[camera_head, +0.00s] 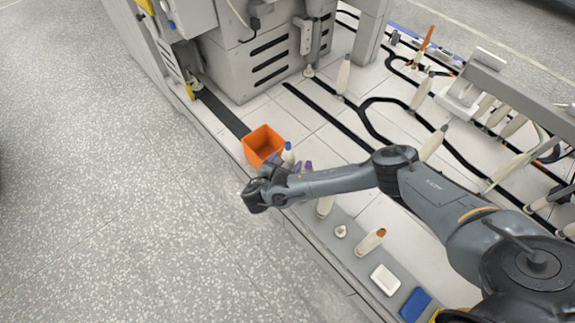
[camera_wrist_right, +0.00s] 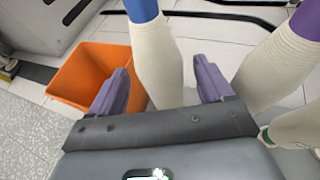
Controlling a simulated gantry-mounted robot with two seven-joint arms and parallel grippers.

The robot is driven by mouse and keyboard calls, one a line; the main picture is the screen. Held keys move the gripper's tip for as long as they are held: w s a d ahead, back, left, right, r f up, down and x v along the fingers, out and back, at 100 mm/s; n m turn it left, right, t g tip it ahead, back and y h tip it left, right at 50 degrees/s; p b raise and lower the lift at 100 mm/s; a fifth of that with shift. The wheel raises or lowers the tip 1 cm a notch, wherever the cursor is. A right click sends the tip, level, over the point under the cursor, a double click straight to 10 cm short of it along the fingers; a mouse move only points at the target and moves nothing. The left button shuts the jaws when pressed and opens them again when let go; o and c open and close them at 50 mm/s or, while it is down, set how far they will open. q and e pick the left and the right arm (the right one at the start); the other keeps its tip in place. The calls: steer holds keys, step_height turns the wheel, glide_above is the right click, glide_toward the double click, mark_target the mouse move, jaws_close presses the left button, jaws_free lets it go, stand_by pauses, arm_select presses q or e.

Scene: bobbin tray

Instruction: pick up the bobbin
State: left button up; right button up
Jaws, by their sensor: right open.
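A cream bobbin with a blue top (camera_head: 288,148) stands near the orange bin. In the right wrist view this bobbin (camera_wrist_right: 157,60) rises between and beyond my two purple fingers, with a gap on each side. A second cream bobbin with a purple top (camera_wrist_right: 275,65) is to the right of the fingers. Its purple top (camera_head: 308,165) also shows in the head view. My right gripper (camera_head: 286,162) is open and empty, close to the blue-topped bobbin; it also shows in the right wrist view (camera_wrist_right: 160,75). The lower part of the blue-topped bobbin is hidden by the gripper. My left gripper is not seen.
An orange bin (camera_head: 263,142) stands just left of the bobbins. A bobbin with an orange-brown top (camera_head: 371,241), a white dish (camera_head: 385,279) and a blue block (camera_head: 415,304) lie along the front edge. More bobbins stand farther back by black tracks.

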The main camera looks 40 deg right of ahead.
steer(key=b+x, duration=0.2)
steer(key=x, duration=0.1)
steer(key=shift+s+d+f, duration=0.1)
steer(key=shift+f, duration=0.05)
steer(key=shift+d, duration=0.25)
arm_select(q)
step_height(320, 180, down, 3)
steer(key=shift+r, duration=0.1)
arm_select(e)
steer(key=shift+a, duration=0.1)
steer(key=shift+c, duration=0.8)
steer(key=c, duration=0.9)
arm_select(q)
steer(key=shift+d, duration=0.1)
arm_select(e)
steer(key=shift+c, duration=0.2)
